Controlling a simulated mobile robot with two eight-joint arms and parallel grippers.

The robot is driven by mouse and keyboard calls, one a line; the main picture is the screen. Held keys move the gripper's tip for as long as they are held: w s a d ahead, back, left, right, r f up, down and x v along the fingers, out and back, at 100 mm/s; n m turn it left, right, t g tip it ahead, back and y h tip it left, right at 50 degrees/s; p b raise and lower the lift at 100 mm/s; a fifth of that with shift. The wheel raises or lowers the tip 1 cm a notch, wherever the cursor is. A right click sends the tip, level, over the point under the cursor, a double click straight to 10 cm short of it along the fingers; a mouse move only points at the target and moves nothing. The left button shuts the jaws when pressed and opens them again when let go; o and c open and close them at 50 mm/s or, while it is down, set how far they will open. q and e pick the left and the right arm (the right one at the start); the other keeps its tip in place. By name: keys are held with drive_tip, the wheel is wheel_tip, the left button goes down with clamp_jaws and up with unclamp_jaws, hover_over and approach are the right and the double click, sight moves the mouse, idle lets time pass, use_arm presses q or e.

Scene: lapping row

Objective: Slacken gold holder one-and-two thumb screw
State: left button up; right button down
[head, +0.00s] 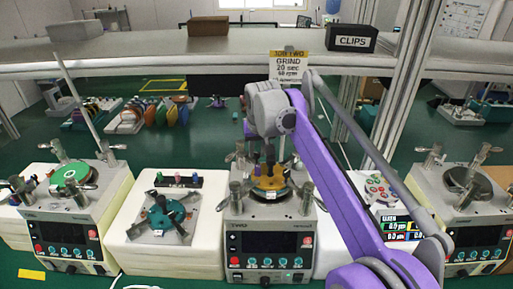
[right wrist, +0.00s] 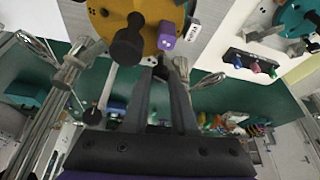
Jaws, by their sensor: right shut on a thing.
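The gold holder (head: 272,186) is a gold disc on top of the middle lapping machine (head: 270,240), marked TWO. In the right wrist view the gold holder (right wrist: 110,22) fills the top, with a dark knob (right wrist: 128,40) and a purple block (right wrist: 167,35) on its face. My right gripper (right wrist: 160,72) points at the disc's rim, its fingers closed together on a small dark thumb screw there; the fingertips mostly hide it. In the head view my purple right arm reaches over the machine from the right, and the fingers are hard to make out. My left gripper is not in view.
A lapping machine with a green disc (head: 70,174) stands left and another with a dark plate (head: 468,180) right. A teal holder (head: 166,216) lies on a white block left of the middle machine. An upright metal post (head: 395,85) and overhead shelf (head: 180,46) stand behind.

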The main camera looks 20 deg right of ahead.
drive_tip(key=n, duration=0.1)
drive_tip(key=n+y+p, duration=0.1)
drive_tip(key=n, duration=0.1)
drive_tip(key=shift+d+r+n+y, duration=0.15)
drive_tip(key=shift+d+n+y, duration=0.15)
drive_tip(key=shift+n, duration=0.1)
drive_tip(key=n+p, duration=0.1)
drive_tip(key=n, duration=0.1)
drive_tip(key=n+y+p, duration=0.1)
drive_tip(key=n, duration=0.1)
drive_tip(key=shift+w+d+n+g+y, duration=0.2)
drive_tip(key=shift+n+g+y, duration=0.1)
drive_tip(key=shift+g, duration=0.1)
drive_tip(key=shift+w+n+g+y+p, duration=0.1)
drive_tip(key=shift+n+g+y+p, duration=0.25)
drive_tip(key=shift+n, duration=0.85)
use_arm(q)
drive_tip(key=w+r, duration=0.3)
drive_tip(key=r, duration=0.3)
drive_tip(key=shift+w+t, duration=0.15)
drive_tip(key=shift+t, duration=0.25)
use_arm(e)
drive_tip(key=shift+n+g+y, duration=0.25)
drive_tip(key=shift+n+g, duration=0.1)
drive_tip(key=shift+n, duration=0.75)
drive_tip(key=shift+f, duration=0.2)
drive_tip(key=c, duration=0.7)
unclamp_jaws()
drive_tip(key=shift+d+r, duration=0.1)
